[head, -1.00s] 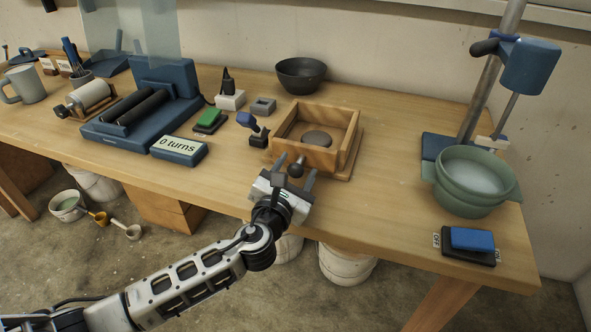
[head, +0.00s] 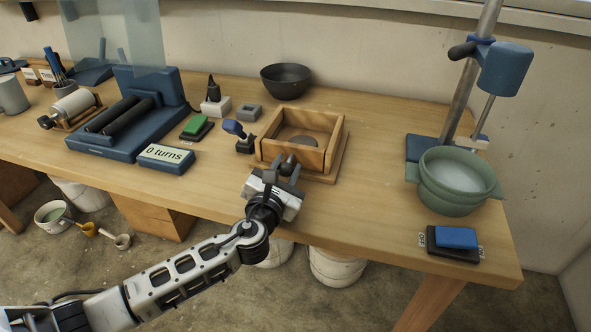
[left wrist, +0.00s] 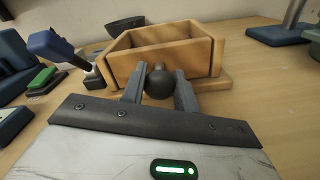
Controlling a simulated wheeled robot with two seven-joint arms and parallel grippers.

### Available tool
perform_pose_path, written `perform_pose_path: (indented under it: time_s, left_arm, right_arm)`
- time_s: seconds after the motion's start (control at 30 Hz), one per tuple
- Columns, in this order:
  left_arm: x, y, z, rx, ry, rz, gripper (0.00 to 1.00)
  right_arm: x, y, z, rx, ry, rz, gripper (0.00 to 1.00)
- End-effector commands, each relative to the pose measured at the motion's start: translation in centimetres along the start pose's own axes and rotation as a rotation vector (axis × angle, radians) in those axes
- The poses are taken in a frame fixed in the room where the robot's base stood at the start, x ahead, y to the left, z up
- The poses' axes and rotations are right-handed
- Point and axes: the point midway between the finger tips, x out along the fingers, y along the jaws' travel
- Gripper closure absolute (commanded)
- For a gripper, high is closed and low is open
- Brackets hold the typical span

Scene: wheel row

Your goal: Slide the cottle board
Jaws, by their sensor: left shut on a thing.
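The cottle boards form a square wooden frame on a wooden base. The front board (head: 272,150) carries a dark round knob, which shows clearly in the left wrist view (left wrist: 159,82). My left gripper (head: 286,164) is at the front of the frame, its two fingers on either side of the knob and shut on it. The front board also shows behind the fingers in the left wrist view (left wrist: 203,60). A grey rounded lump (head: 302,140) lies inside the frame, partly hidden by the front board. My right gripper is not in view.
A blue-handled tool (head: 238,133) stands close left of the frame. A dark bowl (head: 286,80) is behind it. A green pot (head: 456,182) and a blue switch (head: 455,237) are at the right. The wood between frame and pot is clear.

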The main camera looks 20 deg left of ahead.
Motion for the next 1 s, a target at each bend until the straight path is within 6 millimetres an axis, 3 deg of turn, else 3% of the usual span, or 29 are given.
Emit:
perform_pose_path:
  time_s: [0.1,0.13,0.2,0.5,0.63,0.77,1.0]
  left_arm:
    - [0.1,0.1,0.3,-0.004,-0.006,0.0,1.0]
    - [0.1,0.1,0.3,-0.004,-0.007,0.0,0.67]
    - [0.2,0.0,0.3,-0.004,-0.007,-0.001,0.48]
    - [0.0,-0.1,0.2,-0.003,-0.005,-0.002,0.48]
    - [-1.0,-0.1,0.2,-0.002,-0.005,-0.004,0.48]
    - [-3.4,-0.1,0.1,-0.002,-0.004,-0.005,0.48]
    - [-9.4,-0.1,0.0,-0.003,-0.002,-0.006,0.48]
  right_arm:
    - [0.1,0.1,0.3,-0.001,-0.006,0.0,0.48]
    - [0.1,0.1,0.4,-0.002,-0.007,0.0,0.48]
    - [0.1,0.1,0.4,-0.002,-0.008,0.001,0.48]
    - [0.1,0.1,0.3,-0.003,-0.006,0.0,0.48]
    - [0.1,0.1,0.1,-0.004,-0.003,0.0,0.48]
    - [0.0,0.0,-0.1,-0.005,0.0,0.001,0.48]
    - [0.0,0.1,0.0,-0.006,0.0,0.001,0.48]
